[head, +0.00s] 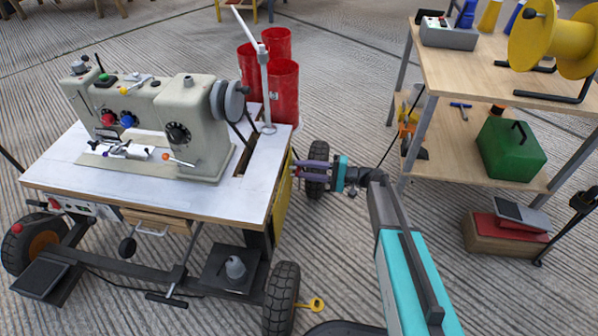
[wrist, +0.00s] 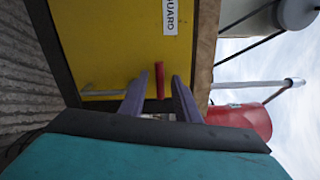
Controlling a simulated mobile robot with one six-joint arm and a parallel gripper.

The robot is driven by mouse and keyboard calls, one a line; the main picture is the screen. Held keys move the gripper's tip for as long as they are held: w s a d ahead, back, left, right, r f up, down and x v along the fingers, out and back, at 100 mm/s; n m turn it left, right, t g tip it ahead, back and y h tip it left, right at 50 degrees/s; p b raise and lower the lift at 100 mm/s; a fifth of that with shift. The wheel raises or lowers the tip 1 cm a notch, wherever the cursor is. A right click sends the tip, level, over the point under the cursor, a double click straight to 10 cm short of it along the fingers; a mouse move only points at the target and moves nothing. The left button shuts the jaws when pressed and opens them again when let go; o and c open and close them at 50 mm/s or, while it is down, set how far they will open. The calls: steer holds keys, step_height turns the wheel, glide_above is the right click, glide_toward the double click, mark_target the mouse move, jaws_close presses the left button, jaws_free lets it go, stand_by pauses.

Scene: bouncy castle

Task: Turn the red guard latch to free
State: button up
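The red guard latch (wrist: 159,80) is a narrow red bar on the yellow guard panel (wrist: 105,45), which carries a white GUARD label (wrist: 171,15). The latch runs nearly up and down in the wrist view. My gripper (wrist: 157,86) is open, with one purple finger on each side of the latch and a gap showing on both sides. Whether the tips reach past the latch is unclear. In the head view my gripper (head: 296,170) is at the right end of the sewing table, by the yellow panel (head: 282,200). The latch is not discernible there.
The sewing machine (head: 160,125) stands on the wheeled table (head: 60,165). Red bins (head: 283,90) stand behind it. A wooden shelf unit (head: 450,160) with a green box (head: 511,150) stands to the right. A table wheel (head: 317,170) is close to my gripper.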

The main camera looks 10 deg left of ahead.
steer(key=shift+a, duration=0.65)
steer(key=shift+c, duration=0.2)
jaws_close()
steer(key=shift+a, duration=0.25)
steer(key=shift+d, duration=0.25)
steer(key=shift+d+r+m+p, duration=0.15)
steer(key=shift+m+p, duration=0.55)
steer(key=shift+p, duration=0.5)
steer(key=m+p, duration=1.6)
steer(key=p, duration=0.6)
steer(key=shift+m+p, duration=0.3)
steer(key=shift+p, duration=0.1)
